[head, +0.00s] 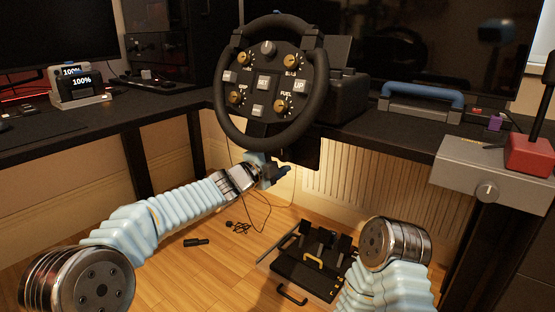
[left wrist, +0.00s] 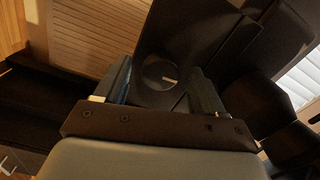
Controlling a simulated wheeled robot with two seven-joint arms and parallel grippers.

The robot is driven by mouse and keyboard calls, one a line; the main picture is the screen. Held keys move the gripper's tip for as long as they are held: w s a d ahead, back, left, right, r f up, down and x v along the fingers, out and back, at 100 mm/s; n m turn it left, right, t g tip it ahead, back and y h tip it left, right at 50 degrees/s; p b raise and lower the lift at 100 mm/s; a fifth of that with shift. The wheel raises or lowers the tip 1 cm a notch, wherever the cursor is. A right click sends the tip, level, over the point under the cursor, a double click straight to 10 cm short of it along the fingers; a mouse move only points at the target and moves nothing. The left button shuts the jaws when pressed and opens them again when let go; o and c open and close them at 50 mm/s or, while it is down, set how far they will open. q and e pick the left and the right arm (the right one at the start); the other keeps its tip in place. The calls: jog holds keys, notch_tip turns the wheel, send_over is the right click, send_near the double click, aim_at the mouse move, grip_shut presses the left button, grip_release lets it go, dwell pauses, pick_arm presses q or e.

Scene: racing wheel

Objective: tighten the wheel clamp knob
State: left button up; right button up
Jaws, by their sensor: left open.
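The racing wheel (head: 318,100) is mounted on the desk, with its dark base (head: 348,95) behind it. In the left wrist view, a round dark knob (left wrist: 160,73) with a short pale mark sits on a dark panel. My left gripper (head: 272,171) is below the wheel rim. Its open fingers show on either side of the knob in the left wrist view (left wrist: 160,88); I cannot tell whether they touch it. The wheel clamp knob cannot be made out in the head view. My right gripper is out of view.
A grey shifter clamp with its own knob (head: 487,191) is at the right desk edge. Pedals (head: 312,262), a cable and a small black object (head: 196,242) are on the floor. The black desk edge (head: 385,140) borders the space.

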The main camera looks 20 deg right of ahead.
pick_arm(q)
jog(key=b+v, duration=0.1)
jog(key=v, duration=1.2)
jog(key=shift+s+a+b, duration=0.25)
jog(key=shift+a+b, duration=0.05)
